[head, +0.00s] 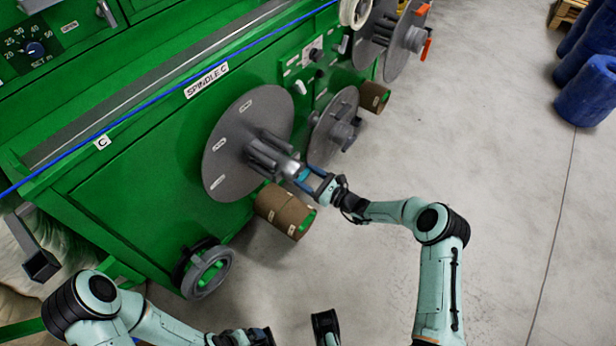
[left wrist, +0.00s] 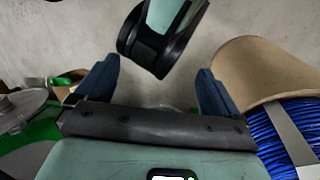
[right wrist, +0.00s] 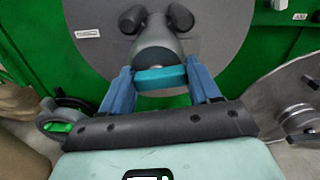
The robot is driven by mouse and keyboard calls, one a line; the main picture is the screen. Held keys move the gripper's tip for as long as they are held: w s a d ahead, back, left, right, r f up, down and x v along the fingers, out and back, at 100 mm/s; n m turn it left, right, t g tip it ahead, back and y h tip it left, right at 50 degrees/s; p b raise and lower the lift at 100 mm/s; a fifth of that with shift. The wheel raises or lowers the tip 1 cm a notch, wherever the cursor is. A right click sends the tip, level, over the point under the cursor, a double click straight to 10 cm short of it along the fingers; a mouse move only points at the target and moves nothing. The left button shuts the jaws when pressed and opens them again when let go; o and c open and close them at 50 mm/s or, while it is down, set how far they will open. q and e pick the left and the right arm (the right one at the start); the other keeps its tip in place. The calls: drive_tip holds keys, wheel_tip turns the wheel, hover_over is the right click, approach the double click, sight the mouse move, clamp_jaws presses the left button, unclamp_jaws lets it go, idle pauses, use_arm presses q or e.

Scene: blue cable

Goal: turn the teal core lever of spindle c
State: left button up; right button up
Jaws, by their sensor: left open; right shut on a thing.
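Spindle C is a grey disc (head: 228,140) with a ribbed grey core on the green machine, under the "SPINDLE C" label (head: 206,80). Its teal core lever (right wrist: 160,78) crosses the core's end in the right wrist view, lying nearly level. My right gripper (head: 306,177) is at the core's end in the head view. In the right wrist view its blue fingers are shut on the teal lever, one at each end.
A second grey disc (head: 325,140) stands right of spindle C. A blue cable (head: 150,103) runs along the machine's top. The floor at right is clear up to blue barrels (head: 585,95).

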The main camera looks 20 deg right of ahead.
drive_tip(key=n, duration=0.3)
drive_tip(key=shift+s+n+p, duration=0.1)
drive_tip(key=shift+n+p, duration=0.2)
drive_tip(key=shift+p, duration=0.1)
drive_tip(key=n, duration=0.2)
drive_tip(key=n+p, duration=0.1)
drive_tip(key=n, duration=0.1)
drive_tip(key=shift+s+a+r+n, duration=0.1)
drive_tip(key=shift+a+n, duration=0.05)
drive_tip(key=shift+n, duration=0.15)
drive_tip(key=n+p, duration=0.1)
drive_tip(key=n, duration=0.3)
use_arm(q)
drive_tip(key=s+d+r+g+p, duration=0.1)
drive_tip(key=s+r, duration=0.3)
drive_tip(key=shift+d+r+h, duration=0.15)
drive_tip(key=shift+r+h, duration=0.05)
drive_tip(key=shift+h, duration=0.1)
use_arm(e)
drive_tip(key=shift+s+a+n, duration=0.1)
drive_tip(key=shift+n, duration=1.9)
drive_tip(key=shift+f, duration=0.2)
drive_tip(key=o, duration=1.1)
drive_tip(key=shift+c, duration=0.2)
drive_tip(key=shift+r, duration=0.1)
